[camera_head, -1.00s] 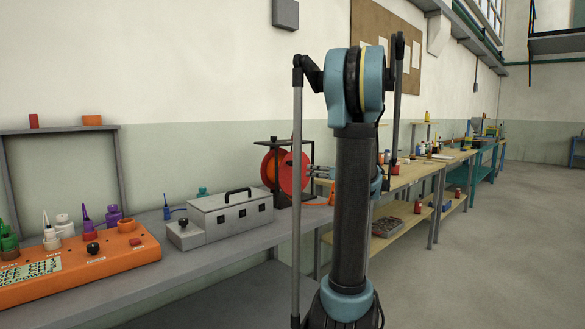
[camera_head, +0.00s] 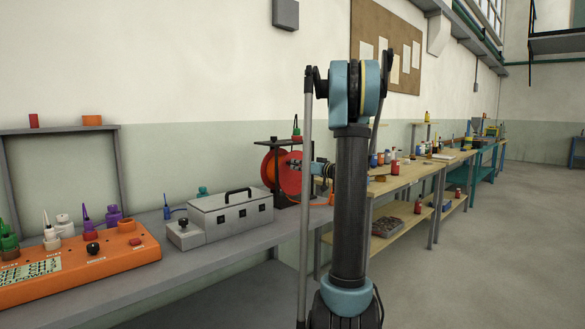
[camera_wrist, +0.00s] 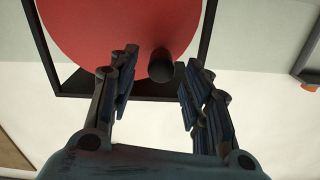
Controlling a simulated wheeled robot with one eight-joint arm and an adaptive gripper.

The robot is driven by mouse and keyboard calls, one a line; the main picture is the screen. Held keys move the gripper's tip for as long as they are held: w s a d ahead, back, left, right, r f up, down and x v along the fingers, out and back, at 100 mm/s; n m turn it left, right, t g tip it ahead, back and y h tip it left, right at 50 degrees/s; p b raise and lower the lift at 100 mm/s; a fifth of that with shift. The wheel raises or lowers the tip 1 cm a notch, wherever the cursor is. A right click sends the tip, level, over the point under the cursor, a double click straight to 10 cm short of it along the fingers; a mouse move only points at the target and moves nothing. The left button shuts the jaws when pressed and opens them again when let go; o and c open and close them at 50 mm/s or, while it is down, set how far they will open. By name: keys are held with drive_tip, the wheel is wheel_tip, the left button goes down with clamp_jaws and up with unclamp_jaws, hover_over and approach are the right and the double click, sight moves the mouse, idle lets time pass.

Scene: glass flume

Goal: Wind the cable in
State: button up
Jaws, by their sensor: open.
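A cable reel with a red disc (camera_head: 290,173) and an orange drum (camera_head: 268,170) stands in a dark frame (camera_head: 281,143) on the grey bench. The red disc (camera_wrist: 120,30) fills the upper part of the wrist view. A black knob (camera_wrist: 161,65) stands out from the disc's face. My gripper (camera_wrist: 157,88) is open, with one finger on each side of the knob and a gap to each. In the head view my gripper (camera_head: 318,169) is at the disc's right side, its fingertips hard to make out. I cannot tell any cable clearly.
A grey metal box with a handle (camera_head: 230,214) stands left of the reel. An orange panel with bottles (camera_head: 80,262) is further left. A small orange item (camera_head: 332,199) is right of the reel's base. Wooden benches with bottles (camera_head: 400,180) lie beyond my arm.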

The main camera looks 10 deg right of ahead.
sight(291, 172)
drive_tip(key=shift+x, duration=2.7)
clamp_jaws()
